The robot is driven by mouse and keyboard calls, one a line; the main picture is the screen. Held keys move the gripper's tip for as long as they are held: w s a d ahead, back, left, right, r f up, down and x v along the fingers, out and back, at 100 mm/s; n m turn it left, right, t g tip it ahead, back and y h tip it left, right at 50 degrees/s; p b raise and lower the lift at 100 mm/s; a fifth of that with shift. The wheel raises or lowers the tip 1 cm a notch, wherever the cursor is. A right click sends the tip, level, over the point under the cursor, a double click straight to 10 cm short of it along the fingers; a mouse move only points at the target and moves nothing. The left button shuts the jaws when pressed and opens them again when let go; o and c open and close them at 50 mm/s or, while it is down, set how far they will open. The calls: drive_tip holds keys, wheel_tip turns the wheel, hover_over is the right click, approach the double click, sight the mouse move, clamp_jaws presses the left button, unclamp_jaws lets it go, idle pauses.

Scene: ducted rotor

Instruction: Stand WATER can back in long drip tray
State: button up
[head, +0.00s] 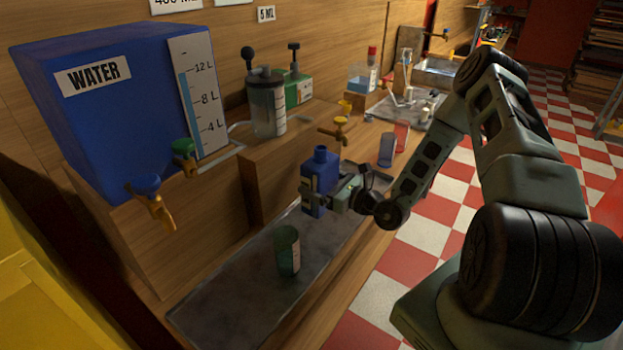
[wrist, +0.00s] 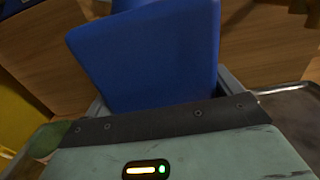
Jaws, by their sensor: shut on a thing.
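A blue can (head: 322,170) with a short neck is upright in my gripper (head: 318,200), at the far part of the long drip tray (head: 225,300). In the head view my gripper is shut on the can's body. I cannot tell whether the can's base touches the tray. In the wrist view the blue can (wrist: 150,55) fills the space between the fingers, and its label is out of sight there. A green cup (head: 288,251) stands on the tray, nearer than the can.
A big blue WATER tank (head: 110,130) with a level scale stands on a wooden block at left. Its blue-handled tap (head: 152,200) and a green-handled tap (head: 186,155) jut toward the tray. A blue-grey cup (head: 387,150) and a reddish cup (head: 401,135) stand beyond the can.

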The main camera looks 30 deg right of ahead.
drive_tip(key=shift+f+b, duration=3.1)
drive_tip(key=shift+f, duration=0.2)
drive_tip(key=shift+f+b, duration=0.35)
drive_tip(key=shift+f, duration=0.3)
drive_tip(key=o, duration=1.3)
drive_tip(key=shift+s+d+f, duration=0.1)
drive_tip(key=shift+s, duration=0.05)
drive_tip(key=b+v, duration=0.3)
drive_tip(key=v, duration=1.4)
drive_tip(key=shift+s+r, duration=0.1)
drive_tip(key=shift+r, duration=0.1)
